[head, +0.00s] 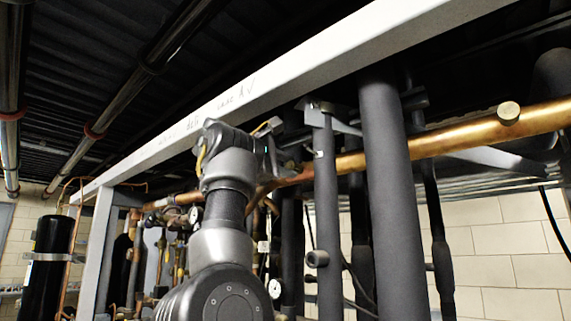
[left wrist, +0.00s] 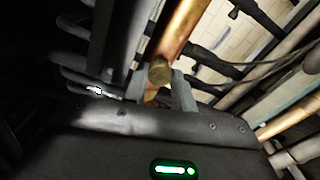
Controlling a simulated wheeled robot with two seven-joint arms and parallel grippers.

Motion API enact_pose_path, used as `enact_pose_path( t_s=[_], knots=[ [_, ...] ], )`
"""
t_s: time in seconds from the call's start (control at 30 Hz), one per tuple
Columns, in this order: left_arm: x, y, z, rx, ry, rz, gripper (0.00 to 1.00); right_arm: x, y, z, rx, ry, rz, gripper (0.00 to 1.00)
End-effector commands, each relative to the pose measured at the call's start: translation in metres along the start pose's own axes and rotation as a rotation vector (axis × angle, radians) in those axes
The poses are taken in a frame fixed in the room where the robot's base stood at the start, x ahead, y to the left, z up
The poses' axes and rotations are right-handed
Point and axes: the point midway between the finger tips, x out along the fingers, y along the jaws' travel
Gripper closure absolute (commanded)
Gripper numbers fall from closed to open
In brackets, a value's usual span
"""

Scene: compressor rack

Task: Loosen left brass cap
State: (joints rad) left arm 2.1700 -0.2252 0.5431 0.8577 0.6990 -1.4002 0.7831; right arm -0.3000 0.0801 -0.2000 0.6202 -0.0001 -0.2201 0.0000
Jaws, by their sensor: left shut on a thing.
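The left brass cap (left wrist: 160,70) shows in the left wrist view as a round, dull brass end against the copper pipe (left wrist: 183,30). My left gripper (left wrist: 159,88) has its two grey fingers on either side of this cap and is shut on it. In the head view my left arm reaches up from the bottom centre, and the left gripper (head: 277,150) is at the copper pipe (head: 450,140). The cap in its jaws cannot be made out in the head view. Another brass cap (head: 508,112) sits on the same pipe at the right. My right gripper is not in view.
A white steel beam (head: 300,70) runs diagonally above the gripper. Thick dark insulated pipes (head: 393,190) stand upright just right of it. Gauges and smaller pipes crowd the area behind my arm. A black cylinder (head: 50,262) stands at far left.

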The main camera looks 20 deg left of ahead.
Motion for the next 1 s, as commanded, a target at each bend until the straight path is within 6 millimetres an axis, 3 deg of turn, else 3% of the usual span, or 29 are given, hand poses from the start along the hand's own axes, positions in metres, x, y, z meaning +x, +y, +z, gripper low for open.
enact_pose_path(
  t_s=[0.4, 0.9, 0.93, 1.0],
  knots=[
    [0.0009, -0.0012, 0.0006, -0.164, -0.002, -0.004, 0.97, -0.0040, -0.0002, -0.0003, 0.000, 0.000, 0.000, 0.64],
    [0.0008, -0.0012, 0.0004, -0.180, -0.002, -0.003, 0.97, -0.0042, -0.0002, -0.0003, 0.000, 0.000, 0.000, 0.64],
    [0.0008, -0.0012, 0.0004, -0.180, -0.002, -0.003, 0.73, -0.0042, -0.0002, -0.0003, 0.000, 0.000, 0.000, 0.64],
    [0.0007, -0.0011, 0.0003, -0.180, -0.001, -0.003, 0.64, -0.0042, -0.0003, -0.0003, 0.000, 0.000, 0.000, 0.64]
  ],
)
